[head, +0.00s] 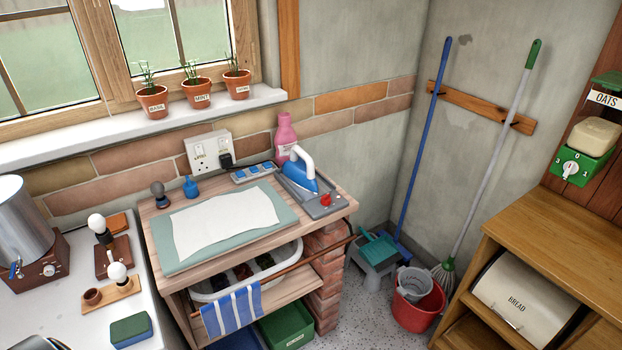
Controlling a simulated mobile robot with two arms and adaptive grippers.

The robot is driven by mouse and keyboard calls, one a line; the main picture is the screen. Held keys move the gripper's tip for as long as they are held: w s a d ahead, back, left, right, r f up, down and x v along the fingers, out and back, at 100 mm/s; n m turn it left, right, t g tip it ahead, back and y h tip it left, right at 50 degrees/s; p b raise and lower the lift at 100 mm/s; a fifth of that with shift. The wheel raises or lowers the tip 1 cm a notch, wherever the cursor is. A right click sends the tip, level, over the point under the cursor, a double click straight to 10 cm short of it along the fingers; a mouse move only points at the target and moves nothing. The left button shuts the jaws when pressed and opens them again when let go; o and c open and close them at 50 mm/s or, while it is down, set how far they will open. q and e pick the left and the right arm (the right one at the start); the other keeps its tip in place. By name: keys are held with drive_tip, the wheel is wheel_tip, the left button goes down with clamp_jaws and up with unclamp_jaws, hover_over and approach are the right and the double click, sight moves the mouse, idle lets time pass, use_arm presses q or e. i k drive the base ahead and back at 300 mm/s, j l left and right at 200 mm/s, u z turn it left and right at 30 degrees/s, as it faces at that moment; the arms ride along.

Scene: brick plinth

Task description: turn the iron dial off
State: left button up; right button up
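The blue and white iron (301,179) rests on a grey iron stand (312,205) at the right end of the wooden-topped plinth. A small red dial (326,200) sits on the front right part of that stand, beside the iron's tip. The dial is too small for me to read its setting. Neither of my grippers is in view.
A pale cloth (225,222) lies on a green pad left of the iron. A pink bottle (285,136) stands behind the iron. A power strip (254,173) and wall socket (209,152) are further left. A brown rod crosses below the plinth top.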

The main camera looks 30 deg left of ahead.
sight(325, 200)
drive_tip(key=u, duration=0.25)
drive_tip(key=i+l+u, duration=0.1)
drive_tip(key=u, duration=0.35)
drive_tip(key=i+l+u, duration=0.15)
drive_tip(key=u, duration=0.3)
drive_tip(key=i+l+u, duration=0.25)
drive_tip(key=u, duration=0.2)
